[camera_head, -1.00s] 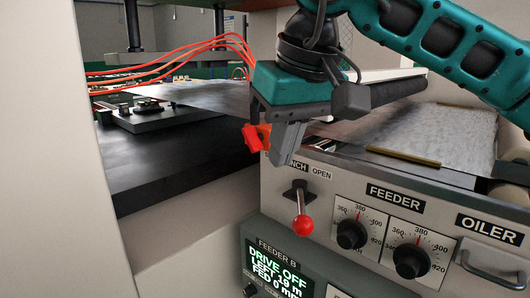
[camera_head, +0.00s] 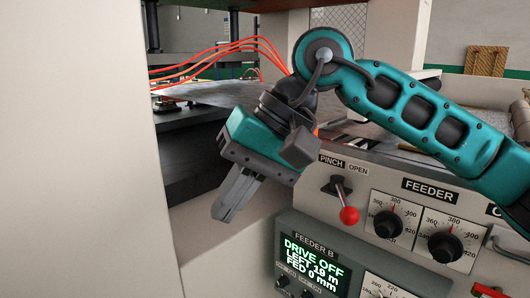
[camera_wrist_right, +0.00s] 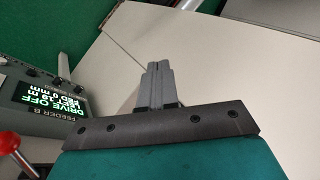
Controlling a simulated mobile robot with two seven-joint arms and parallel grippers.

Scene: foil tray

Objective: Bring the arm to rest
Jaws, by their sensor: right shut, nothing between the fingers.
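My right arm (camera_head: 420,110), teal with dark joints, comes in from the right in the head view. My right gripper (camera_head: 228,208) points down and to the left, in front of the gap between the pale panel and the feeder cabinet. Its fingers are together with nothing between them. In the right wrist view the shut fingers (camera_wrist_right: 158,72) point at a plain pale surface. My left gripper is in neither view.
The red-knobbed pinch lever (camera_head: 348,215), the feeder dials (camera_head: 388,223) and the FEEDER B display (camera_head: 312,263), reading DRIVE OFF, are right of the gripper. A pale panel (camera_head: 80,150) fills the left. Orange cables (camera_head: 215,52) run behind the arm.

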